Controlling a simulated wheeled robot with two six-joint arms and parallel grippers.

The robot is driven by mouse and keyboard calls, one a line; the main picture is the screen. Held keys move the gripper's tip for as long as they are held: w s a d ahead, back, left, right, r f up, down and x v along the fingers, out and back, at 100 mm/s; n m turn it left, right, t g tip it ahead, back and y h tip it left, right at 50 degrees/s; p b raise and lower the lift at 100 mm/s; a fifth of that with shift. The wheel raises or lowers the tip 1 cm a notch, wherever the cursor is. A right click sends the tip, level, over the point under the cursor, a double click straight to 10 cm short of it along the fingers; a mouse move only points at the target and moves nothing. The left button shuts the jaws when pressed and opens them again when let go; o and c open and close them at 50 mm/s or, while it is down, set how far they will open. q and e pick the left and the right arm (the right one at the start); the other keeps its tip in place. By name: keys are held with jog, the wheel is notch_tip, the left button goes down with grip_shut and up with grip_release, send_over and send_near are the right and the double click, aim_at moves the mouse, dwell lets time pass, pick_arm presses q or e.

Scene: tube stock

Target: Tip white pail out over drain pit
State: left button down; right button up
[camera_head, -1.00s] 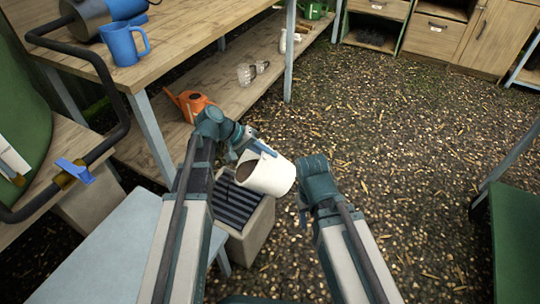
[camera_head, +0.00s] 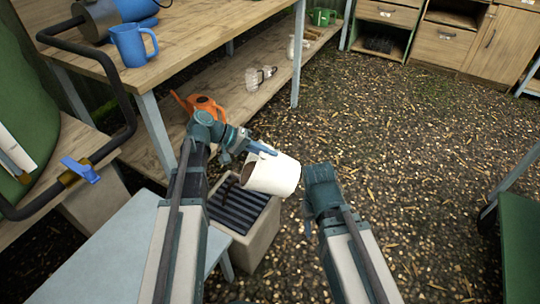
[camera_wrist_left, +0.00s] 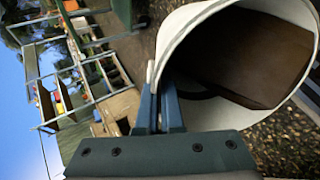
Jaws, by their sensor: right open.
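The white pail (camera_head: 274,175) is held by its rim in my left gripper (camera_head: 258,149), which is shut on it. The pail is tilted, its mouth turned to the left in the head view. In the left wrist view the pail (camera_wrist_left: 185,45) shows a brown surface inside. The drain pit (camera_head: 262,236) is a pale box with a dark slatted grate, below and left of the pail. The pail overlaps the pit's upper right corner in the picture. No stream shows leaving the pail. My right gripper (camera_head: 308,212) is open and empty, right of the pail.
A blue jug (camera_head: 130,45) stands on the wooden bench. An orange watering can (camera_head: 203,104) and glass jars (camera_head: 254,77) stand on its lower shelf. A pale blue table (camera_head: 110,255) is at lower left. The gravel floor right of the pit is open.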

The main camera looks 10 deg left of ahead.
pick_arm(q)
jog(key=shift+a+r+h+b, duration=0.35)
jog(key=shift+a+h+b, duration=0.2)
jog(key=shift+a, duration=0.05)
jog(key=shift+a+r+h+b, duration=0.35)
jog(key=shift+a+h+b, duration=0.15)
jog(key=shift+a+h, duration=0.1)
jog(key=shift+s+a+r+t+h+b, duration=0.1)
jog(key=shift+a+r+t+h+b, duration=0.1)
jog(key=shift+a+h+b, duration=0.45)
jog(key=shift+s+a+r+t+h+b, duration=0.1)
jog(key=shift+a+r+h+b, duration=0.25)
jog(key=shift+a+b, duration=0.45)
jog(key=shift+s+a+r+t+h+b, duration=0.1)
jog(key=shift+a+h+b, duration=0.5)
jog(key=shift+b, duration=0.3)
jog(key=shift+a+r+n+b, duration=0.15)
jog(key=shift+a+n+b, duration=0.15)
jog(key=shift+a, duration=0.05)
dwell(1.2)
